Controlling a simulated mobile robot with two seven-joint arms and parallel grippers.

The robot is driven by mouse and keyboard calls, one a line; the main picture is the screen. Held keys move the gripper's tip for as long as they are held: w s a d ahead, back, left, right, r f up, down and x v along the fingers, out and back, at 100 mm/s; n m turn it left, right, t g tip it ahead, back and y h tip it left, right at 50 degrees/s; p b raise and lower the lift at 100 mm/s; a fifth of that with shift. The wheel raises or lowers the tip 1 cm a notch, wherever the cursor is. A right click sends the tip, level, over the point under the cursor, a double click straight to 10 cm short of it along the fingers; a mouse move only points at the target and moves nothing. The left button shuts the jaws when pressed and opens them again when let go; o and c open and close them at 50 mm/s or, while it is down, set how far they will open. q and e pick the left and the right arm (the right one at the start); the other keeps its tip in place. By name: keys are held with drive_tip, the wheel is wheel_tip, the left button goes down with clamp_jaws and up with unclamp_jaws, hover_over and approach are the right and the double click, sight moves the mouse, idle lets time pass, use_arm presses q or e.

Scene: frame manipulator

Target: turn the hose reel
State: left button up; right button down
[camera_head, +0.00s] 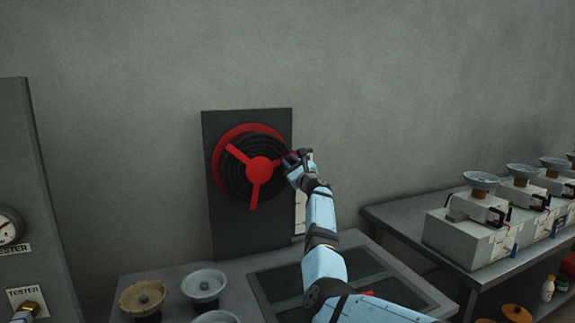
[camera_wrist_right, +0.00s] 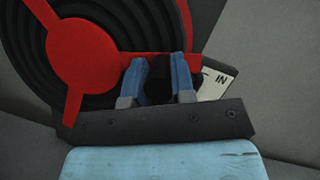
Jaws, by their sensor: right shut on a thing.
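The hose reel (camera_head: 258,170) is mounted on a dark upright panel (camera_head: 238,232). It has a red hub, red spokes and black coiled hose; one spoke points upper left, one down and one right. My right gripper (camera_head: 291,160) is at the outer end of the right-hand spoke. In the right wrist view the red hub (camera_wrist_right: 85,55) is at left, and the two blue fingers of my right gripper (camera_wrist_right: 160,80) are shut on the reel's handle, a dark piece (camera_wrist_right: 158,70) at the spoke's end. The fingers partly hide it. My left gripper is not in view.
A label reading "IN" (camera_wrist_right: 217,82) shows beside the gripper. A grey bench (camera_head: 170,275) with several round dishes stands below the reel. A second bench (camera_head: 400,220) with several white machines is at right. A grey tester cabinet (camera_head: 35,170) is at left.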

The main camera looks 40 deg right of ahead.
drive_tip(key=shift+d+f+m+h+b, duration=0.15)
drive_tip(key=shift+f+m+h+b, duration=0.4)
drive_tip(key=shift+m, duration=0.45)
drive_tip(key=shift+f+m+h, duration=0.25)
drive_tip(key=shift+f+m, duration=0.05)
drive_tip(key=c, duration=1)
unclamp_jaws()
drive_tip(key=shift+o, duration=0.2)
drive_tip(key=shift+s, duration=0.1)
